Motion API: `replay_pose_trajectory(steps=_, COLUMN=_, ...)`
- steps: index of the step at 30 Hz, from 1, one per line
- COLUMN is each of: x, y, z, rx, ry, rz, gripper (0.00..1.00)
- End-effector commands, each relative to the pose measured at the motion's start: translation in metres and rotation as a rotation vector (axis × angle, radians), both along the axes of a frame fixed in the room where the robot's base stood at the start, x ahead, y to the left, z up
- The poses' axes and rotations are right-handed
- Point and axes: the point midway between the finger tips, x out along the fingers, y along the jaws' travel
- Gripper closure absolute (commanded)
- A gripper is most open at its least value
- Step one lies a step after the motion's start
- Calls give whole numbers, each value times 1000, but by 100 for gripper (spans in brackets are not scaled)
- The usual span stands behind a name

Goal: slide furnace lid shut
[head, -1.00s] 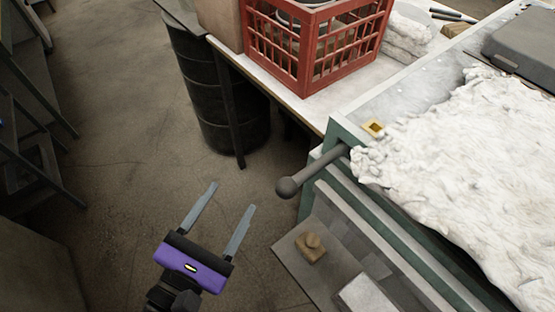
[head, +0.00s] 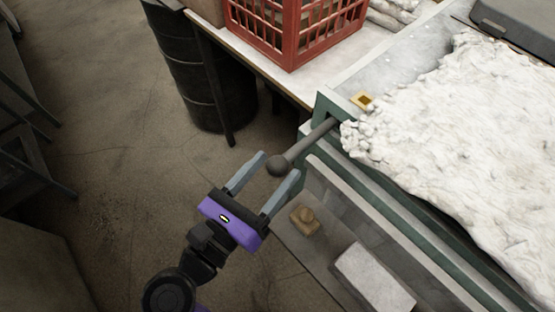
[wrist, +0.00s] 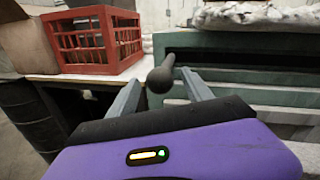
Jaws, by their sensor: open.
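The furnace is a green-framed box (head: 318,112) at the right, its top covered by a white, lumpy, fibrous layer (head: 440,120). A dark grey handle rod with a ball end (head: 277,166) sticks out from the furnace's near left corner. My purple gripper (head: 279,168) is open, its two grey fingers on either side of the ball end in the head view. In the wrist view the handle ball (wrist: 159,80) lies between the fingertips. I cannot tell whether either finger touches it. I cannot clearly make out the lid itself apart from the white layer.
A red crate (head: 296,32) stands on a pale table behind the furnace. A black drum (head: 205,80) stands below the table's left end. A shelf with a small brown object (head: 304,219) and a pale block (head: 374,279) is along the furnace's near side.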

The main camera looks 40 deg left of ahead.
Motion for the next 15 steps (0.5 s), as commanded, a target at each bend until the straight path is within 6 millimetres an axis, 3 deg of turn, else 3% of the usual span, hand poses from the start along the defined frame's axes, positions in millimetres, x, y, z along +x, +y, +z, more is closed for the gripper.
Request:
replay_pose_trajectory(steps=6, x=18, y=2, z=0, rx=1, ry=1, rz=0, gripper=41)
replay_pose_trajectory(steps=15, x=20, y=3, z=0, rx=1, ry=1, rz=1, gripper=43)
